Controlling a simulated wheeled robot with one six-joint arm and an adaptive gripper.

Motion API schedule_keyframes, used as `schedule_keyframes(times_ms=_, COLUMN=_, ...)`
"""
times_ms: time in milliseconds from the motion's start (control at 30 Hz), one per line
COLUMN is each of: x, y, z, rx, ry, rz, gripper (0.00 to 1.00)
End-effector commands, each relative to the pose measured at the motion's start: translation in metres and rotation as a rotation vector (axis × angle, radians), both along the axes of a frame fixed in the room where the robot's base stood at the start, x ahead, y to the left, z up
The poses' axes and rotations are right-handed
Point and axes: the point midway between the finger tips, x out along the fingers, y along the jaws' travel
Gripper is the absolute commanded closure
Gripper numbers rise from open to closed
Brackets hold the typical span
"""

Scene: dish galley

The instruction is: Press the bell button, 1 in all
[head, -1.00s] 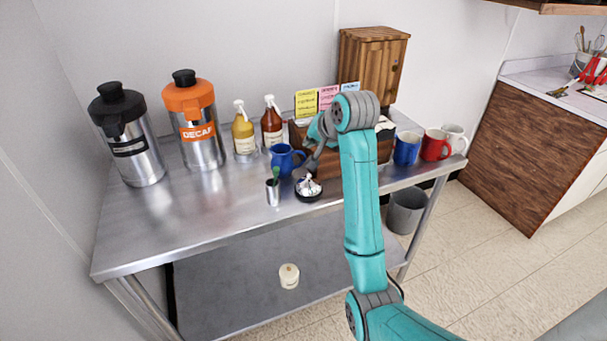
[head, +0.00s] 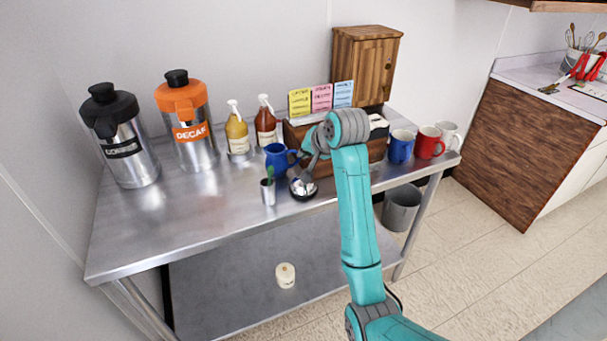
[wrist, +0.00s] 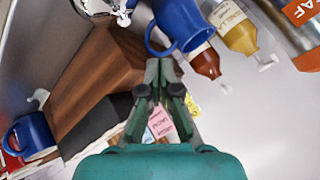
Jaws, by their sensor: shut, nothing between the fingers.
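The bell (head: 303,189), a shiny silver dome on a dark base, sits near the front edge of the steel table (head: 140,235). In the wrist view the bell (wrist: 93,6) is cut off by the top edge. My gripper (head: 312,165) is shut and empty.
A wooden box (head: 374,153) is close on the right. Syrup bottles (head: 237,132) and coffee urns (head: 185,135) stand farther left. The front left tabletop is clear.

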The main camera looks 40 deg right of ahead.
Motion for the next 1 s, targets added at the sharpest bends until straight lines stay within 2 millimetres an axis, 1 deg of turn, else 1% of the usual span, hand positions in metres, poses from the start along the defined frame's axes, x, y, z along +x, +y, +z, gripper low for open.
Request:
schedule_keyframes(times_ms=33, x=0.000, y=0.000, z=-0.008, rx=0.002, ry=0.002, rz=0.000, gripper=1.00)
schedule_keyframes(times_ms=200, x=0.000, y=0.000, z=-0.026, rx=0.002, ry=0.002, rz=0.000, gripper=1.00)
schedule_keyframes(times_ms=400, x=0.000, y=0.000, z=-0.037, rx=0.001, ry=0.000, rz=-0.001, gripper=1.00)
schedule_keyframes(times_ms=567, x=0.000, y=0.000, z=-0.040, rx=0.001, ry=0.000, rz=-0.001, gripper=1.00)
schedule_keyframes(times_ms=1000, x=0.000, y=0.000, z=-0.040, rx=0.001, ry=0.000, rz=-0.001, gripper=1.00)
